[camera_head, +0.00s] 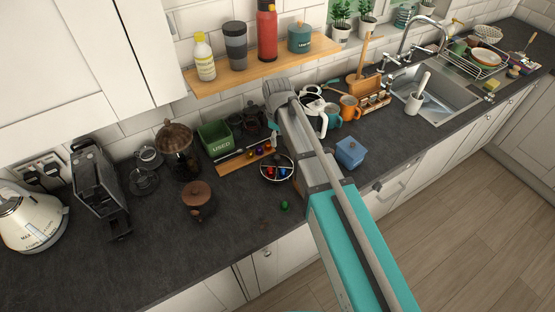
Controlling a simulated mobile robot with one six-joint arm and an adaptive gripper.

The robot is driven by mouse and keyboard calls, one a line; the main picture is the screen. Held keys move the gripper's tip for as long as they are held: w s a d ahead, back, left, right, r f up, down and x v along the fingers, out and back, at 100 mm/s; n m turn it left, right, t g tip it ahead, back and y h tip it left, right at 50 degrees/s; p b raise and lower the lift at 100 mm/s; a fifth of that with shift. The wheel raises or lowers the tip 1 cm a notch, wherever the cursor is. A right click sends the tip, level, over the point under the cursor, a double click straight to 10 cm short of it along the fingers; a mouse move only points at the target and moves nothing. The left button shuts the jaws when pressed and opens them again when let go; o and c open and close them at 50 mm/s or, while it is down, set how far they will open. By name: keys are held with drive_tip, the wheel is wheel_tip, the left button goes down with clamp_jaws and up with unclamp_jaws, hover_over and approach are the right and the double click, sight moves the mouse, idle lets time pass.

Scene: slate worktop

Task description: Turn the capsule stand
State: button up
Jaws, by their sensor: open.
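The capsule stand (277,179) is a round, dark-rimmed carousel split into sections, with red, blue and other capsules in it. It stands on the worktop near the middle, just left of my arm. My arm reaches in from the lower right and bends down at its far end. My gripper (272,129) shows only in part, small and dark with a teal piece, behind the stand and beside the arm. It looks open and apart from the stand. The arm hides much of the gripper, and the fingertips are hard to make out.
A loose green capsule (284,206) lies in front of the stand. A wooden capsule rack (232,166) and green "USED" bin (214,138) are behind left. The front-left worktop is clear.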

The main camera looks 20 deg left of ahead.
sight(277, 157)
drive_tip(key=shift+f+b, duration=4.85)
drive_tip(key=shift+f, duration=0.3)
clamp_jaws()
